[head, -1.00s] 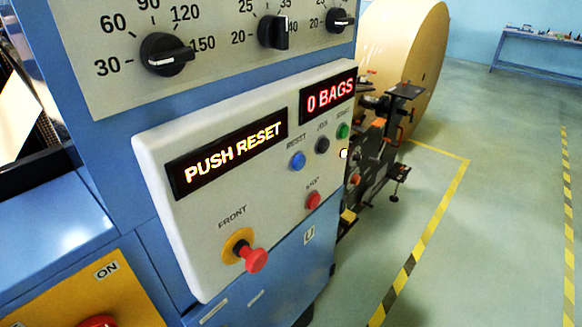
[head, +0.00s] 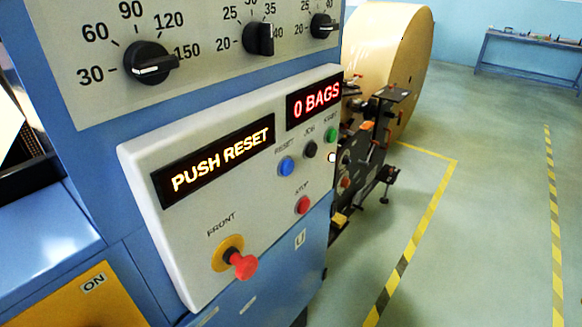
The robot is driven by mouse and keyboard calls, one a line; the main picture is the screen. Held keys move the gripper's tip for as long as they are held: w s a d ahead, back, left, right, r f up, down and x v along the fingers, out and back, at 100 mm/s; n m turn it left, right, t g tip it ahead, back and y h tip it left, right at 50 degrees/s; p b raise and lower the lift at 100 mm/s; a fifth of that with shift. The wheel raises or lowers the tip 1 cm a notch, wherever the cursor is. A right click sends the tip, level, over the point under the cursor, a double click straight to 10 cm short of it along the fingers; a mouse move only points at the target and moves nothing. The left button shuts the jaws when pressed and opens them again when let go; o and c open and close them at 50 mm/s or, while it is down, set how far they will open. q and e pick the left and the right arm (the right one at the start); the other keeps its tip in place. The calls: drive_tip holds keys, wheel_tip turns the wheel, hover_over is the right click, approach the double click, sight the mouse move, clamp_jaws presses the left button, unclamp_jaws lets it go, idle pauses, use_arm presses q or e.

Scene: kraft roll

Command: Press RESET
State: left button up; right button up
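The blue RESET button (head: 286,166) is on the light control panel (head: 150,245), under its printed label. The orange display (head: 220,162) to its left reads PUSH RESET. The red display (head: 316,102) above reads 0 BAGS. A black JOG button (head: 310,149) and a green START button (head: 330,135) sit to the right of RESET. A red STOP button (head: 302,205) is below them. Neither of my grippers shows in the head view.
A red mushroom button (head: 243,265) on a yellow collar sticks out at the panel's lower left. Black knobs (head: 151,63) line the plate above. A large kraft roll (head: 385,50) and dark machine parts stand behind right. The green floor with striped lines is clear at right.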

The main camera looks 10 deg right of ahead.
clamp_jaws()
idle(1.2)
